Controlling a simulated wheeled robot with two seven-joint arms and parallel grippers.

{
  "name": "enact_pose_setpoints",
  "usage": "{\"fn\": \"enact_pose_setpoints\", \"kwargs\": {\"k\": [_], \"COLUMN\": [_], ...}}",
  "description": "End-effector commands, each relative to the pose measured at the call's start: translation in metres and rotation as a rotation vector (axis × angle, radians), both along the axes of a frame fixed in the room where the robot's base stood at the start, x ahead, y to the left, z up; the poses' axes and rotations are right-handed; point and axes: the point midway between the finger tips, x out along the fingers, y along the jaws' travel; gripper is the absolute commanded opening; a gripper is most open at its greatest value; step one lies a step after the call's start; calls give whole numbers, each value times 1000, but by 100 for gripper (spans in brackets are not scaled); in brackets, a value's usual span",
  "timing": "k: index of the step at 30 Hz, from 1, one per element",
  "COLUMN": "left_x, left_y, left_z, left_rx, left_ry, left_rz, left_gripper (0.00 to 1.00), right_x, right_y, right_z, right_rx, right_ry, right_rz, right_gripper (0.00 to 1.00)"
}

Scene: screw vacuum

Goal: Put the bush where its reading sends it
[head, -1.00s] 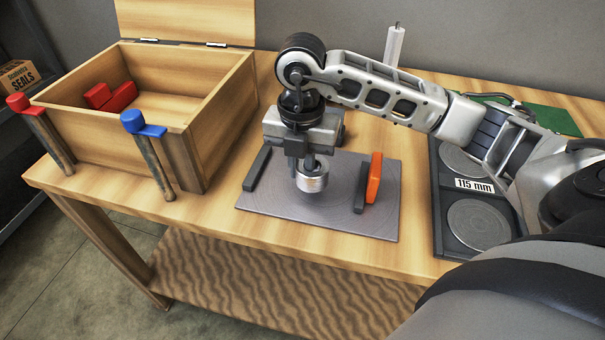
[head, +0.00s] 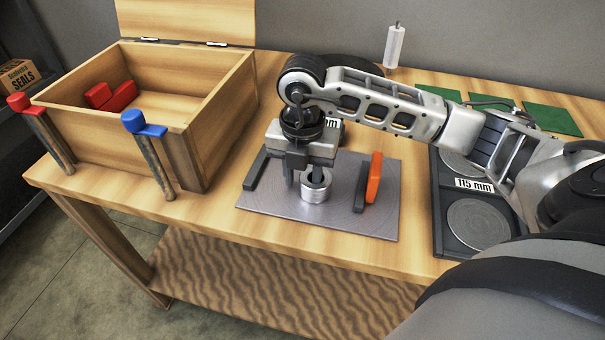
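The bush (head: 316,190) is a short silvery metal cylinder. It appears to stand upright on the grey plate (head: 285,207), between a dark bar (head: 256,169) and an orange block with a dark foot (head: 374,177). My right gripper (head: 303,178) points down just over the bush. Its left finger stands apart from the bush, with a gap showing; the other finger overlaps the top of the bush. The gripper looks open. A label behind it shows only "mm"; no reading for the bush is legible. My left gripper is not in view.
A wooden box (head: 190,120) with an open lid holds red blocks (head: 112,96). A dark tray (head: 446,218) labelled "115 mm" is right. Green mats (head: 552,120) and a white cylinder (head: 395,46) are behind.

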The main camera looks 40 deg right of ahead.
Motion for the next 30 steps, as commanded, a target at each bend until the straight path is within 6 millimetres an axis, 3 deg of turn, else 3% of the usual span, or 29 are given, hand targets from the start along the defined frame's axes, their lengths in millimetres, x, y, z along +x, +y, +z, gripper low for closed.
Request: {"fn": "enact_pose_setpoints", "kwargs": {"k": [12, 18, 30], "left_x": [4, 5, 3], "left_y": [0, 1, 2], "left_z": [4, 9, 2], "left_rx": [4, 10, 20], "left_ry": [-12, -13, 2], "left_rz": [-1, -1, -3], "left_gripper": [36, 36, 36], "right_x": [1, 1, 0], "right_y": [0, 0, 0], "right_z": [82, 113, 120], "right_rx": [1, -1, 1], "right_ry": [-7, -5, -1], "right_rz": [1, 0, 0], "right_gripper": [35, 35, 35]}}
